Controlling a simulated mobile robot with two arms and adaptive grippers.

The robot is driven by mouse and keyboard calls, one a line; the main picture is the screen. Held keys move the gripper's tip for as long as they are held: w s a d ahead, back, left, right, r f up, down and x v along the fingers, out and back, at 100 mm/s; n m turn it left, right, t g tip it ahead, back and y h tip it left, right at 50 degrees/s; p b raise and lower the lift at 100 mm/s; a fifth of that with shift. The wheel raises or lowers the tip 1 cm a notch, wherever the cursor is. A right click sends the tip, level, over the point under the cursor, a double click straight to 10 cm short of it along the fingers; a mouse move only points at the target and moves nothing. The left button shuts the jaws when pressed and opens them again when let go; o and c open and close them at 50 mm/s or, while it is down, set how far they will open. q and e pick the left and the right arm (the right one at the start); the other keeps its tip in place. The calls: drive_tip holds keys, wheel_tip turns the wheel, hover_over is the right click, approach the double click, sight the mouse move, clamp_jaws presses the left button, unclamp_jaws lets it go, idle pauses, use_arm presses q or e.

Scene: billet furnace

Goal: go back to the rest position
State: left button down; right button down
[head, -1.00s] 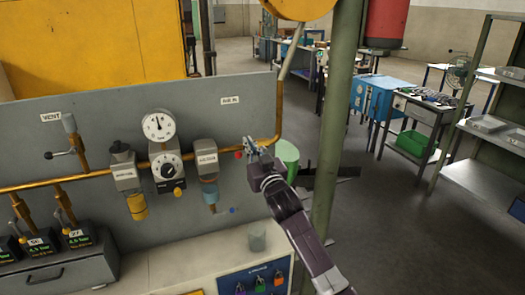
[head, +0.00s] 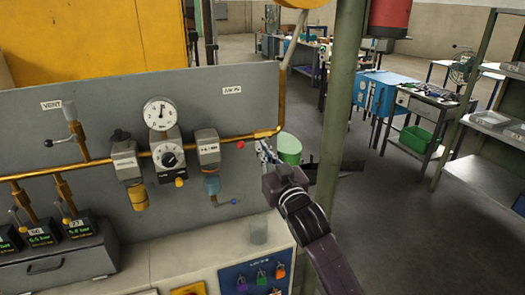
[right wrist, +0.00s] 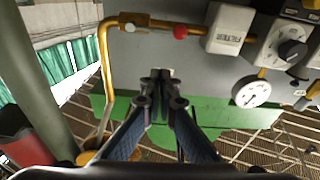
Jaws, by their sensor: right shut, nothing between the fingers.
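My right gripper (head: 264,150) is in front of the right end of the grey gauge panel (head: 240,100), just right of and below a red knob (head: 241,145) on the copper pipe. In the right wrist view its fingers (right wrist: 160,76) are together with nothing between them. The red knob also shows in that view (right wrist: 180,32), apart from the fingertips. My left gripper is not in view.
A green post (head: 345,110) stands close to the right of my right arm. A round gauge (head: 160,113) and valves sit on the panel. A pale counter (head: 190,262) lies below. Open floor (head: 400,230) and shelves (head: 485,150) are at right.

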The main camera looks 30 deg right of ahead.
idle(0.3)
drive_tip(key=s+a+f+n+g+y, duration=0.15)
drive_tip(key=f+g, duration=0.25)
drive_tip(key=f, duration=1.6)
drive_tip(key=s+a+f+g+y, duration=0.1)
drive_tip(key=s+a+f+g, duration=0.15)
drive_tip(key=f, duration=1.75)
drive_tip(key=s+a+f+n+g, duration=0.1)
drive_tip(key=s+a+f+g, duration=0.1)
drive_tip(key=s+f, duration=0.65)
drive_tip(key=s+a+f+g, duration=0.3)
drive_tip(key=s+f, duration=0.2)
drive_tip(key=f, duration=0.7)
drive_tip(key=s+a+f+g, duration=0.2)
drive_tip(key=s+f, duration=0.3)
drive_tip(key=s, duration=0.7)
drive_tip(key=s+a+f+n+g+y, duration=0.1)
drive_tip(key=s+f, duration=0.5)
drive_tip(key=s, duration=0.6)
drive_tip(key=s+a+f+n+g+y, duration=0.1)
drive_tip(key=s+a+f+g, duration=0.2)
drive_tip(key=s, duration=0.9)
wheel_tip(320, 180, down, 3)
drive_tip(key=shift+a+f+b, duration=0.1)
drive_tip(key=shift+a+b, duration=0.05)
drive_tip(key=shift+b, duration=0.2)
